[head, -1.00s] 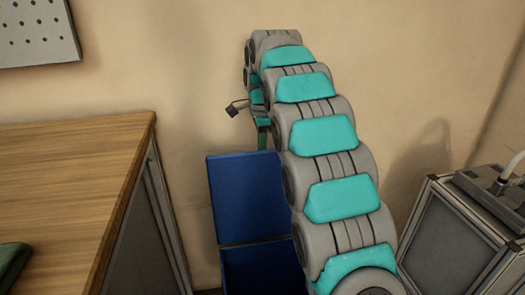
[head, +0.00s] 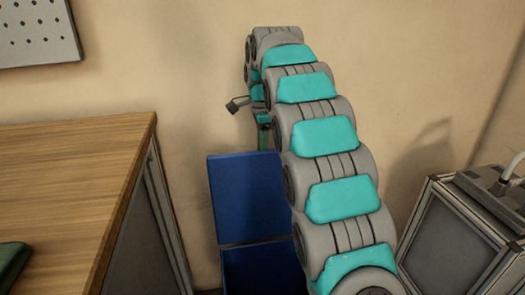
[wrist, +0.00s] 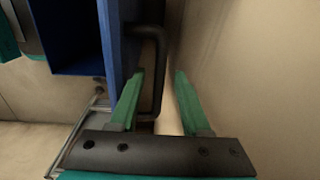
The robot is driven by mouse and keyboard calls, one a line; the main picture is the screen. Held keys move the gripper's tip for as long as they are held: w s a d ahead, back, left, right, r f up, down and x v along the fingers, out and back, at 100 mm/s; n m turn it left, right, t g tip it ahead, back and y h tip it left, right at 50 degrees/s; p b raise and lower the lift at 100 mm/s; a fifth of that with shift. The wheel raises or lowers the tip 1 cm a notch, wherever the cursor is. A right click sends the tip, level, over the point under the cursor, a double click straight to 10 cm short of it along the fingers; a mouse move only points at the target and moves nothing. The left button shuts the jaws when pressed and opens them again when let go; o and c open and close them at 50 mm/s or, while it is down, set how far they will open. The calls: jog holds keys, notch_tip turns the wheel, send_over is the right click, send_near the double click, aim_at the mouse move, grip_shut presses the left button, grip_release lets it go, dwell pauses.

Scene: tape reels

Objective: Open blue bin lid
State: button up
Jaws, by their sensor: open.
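The blue bin (head: 262,270) stands on the floor between the workbench and a grey cabinet. Its blue lid (head: 245,195) stands raised at the back, near the wall, with the bin's inside showing below it. In the wrist view the lid (wrist: 114,50) is seen nearly edge-on, with a dark handle (wrist: 158,75) on its outer face. My gripper (wrist: 160,78) is open, its two green fingers on either side of the handle bar in the picture. The left finger is close to the lid and handle; contact cannot be told. In the head view my arm hides the bin's right side.
A wooden-topped workbench (head: 70,185) is at the left, with a dark green object (head: 12,262) on it. A grey framed cabinet (head: 450,240) stands at the right. The beige wall (head: 170,60) is close behind the lid and gripper.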

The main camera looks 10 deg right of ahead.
jog(key=shift+r, duration=1.35)
jog(key=shift+s+r, duration=0.1)
jog(key=s+r+b, duration=0.1)
jog(key=s+b, duration=0.1)
jog(key=s, duration=1.3)
jog(key=shift+s+r+b, duration=0.2)
jog(key=shift+s+b, duration=0.1)
jog(key=shift+s, duration=0.1)
jog(key=shift+d, duration=0.1)
